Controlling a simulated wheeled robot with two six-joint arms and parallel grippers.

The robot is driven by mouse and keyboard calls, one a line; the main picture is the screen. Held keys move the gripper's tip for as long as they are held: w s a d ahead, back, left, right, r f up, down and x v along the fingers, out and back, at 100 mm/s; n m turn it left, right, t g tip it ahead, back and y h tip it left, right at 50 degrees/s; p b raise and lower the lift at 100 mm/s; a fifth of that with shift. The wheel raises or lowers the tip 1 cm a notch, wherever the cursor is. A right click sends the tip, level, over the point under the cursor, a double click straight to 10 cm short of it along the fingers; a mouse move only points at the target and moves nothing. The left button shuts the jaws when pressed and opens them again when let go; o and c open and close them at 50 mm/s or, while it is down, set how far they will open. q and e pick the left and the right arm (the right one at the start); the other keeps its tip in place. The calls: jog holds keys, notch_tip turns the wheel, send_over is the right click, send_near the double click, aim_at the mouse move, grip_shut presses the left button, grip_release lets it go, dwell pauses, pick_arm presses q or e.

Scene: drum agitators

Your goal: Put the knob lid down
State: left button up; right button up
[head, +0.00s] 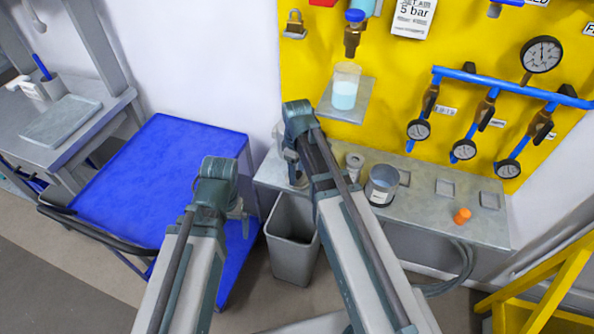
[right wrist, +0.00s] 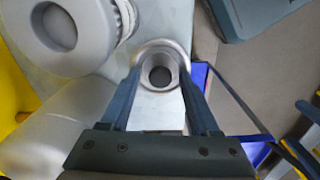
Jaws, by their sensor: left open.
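In the right wrist view my right gripper (right wrist: 161,75) has its two fingers on either side of a round, pale metal knob lid (right wrist: 161,55) with a flared rim and a dark centre. The fingers look closed against its sides. In the head view my right gripper (head: 290,160) points down at the left end of the grey bench, and its wrist mostly hides the lid. Whether the lid touches anything below cannot be told. My left gripper (head: 240,207) is open and empty, in front of the blue cart.
The grey bench (head: 425,205) holds a small grey fitting (head: 354,162), a metal can (head: 382,184) and an orange piece (head: 462,216). A beaker (head: 345,88) stands on a shelf above. A grey bin (head: 291,250) is below; the blue cart top (head: 150,170) is clear.

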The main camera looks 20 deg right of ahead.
aim_at(297, 173)
jog(key=shift+r, duration=0.15)
notch_tip(297, 173, up, 12)
jog(key=p, duration=1.2)
jog(key=s+a+m, duration=0.3)
jog(key=s+a, duration=0.2)
jog(key=s, duration=0.2)
jog(key=s+a+m+h, duration=0.1)
jog(key=s+a+m, duration=0.1)
jog(key=s+a, duration=0.3)
jog(key=s, duration=0.2)
jog(key=shift+s+a+m, duration=0.15)
jog(key=shift+s+m, duration=0.15)
jog(key=shift+m, duration=0.1)
notch_tip(297, 173, down, 3)
jog(key=shift+w+r+b, duration=0.1)
jog(key=shift+r+b, duration=0.05)
jog(key=shift+b, duration=1.1)
